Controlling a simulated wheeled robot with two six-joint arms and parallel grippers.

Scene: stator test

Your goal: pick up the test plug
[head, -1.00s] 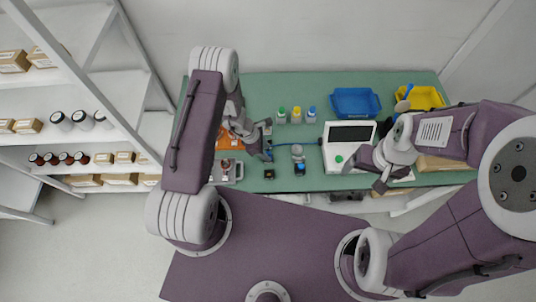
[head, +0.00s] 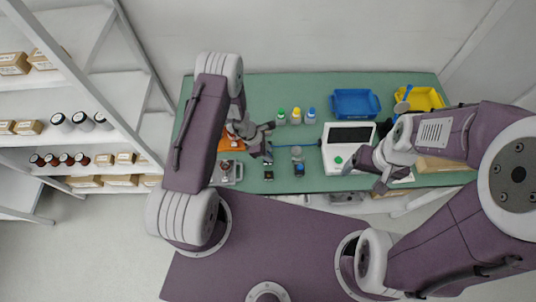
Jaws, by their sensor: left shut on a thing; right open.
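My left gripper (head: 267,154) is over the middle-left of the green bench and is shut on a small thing. A blue cable (head: 309,145) runs from the white tester (head: 347,146) toward it, so the held thing seems to be the test plug, mostly hidden by the fingers. I cannot tell how far it is above the bench. My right gripper (head: 382,186) is open and empty at the front edge of the bench, in front of the tester.
Small dark parts (head: 268,174) lie near the front edge. A blue bin (head: 355,103) and a yellow bin (head: 424,99) are at the back right. A metal fixture (head: 227,172) is at left.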

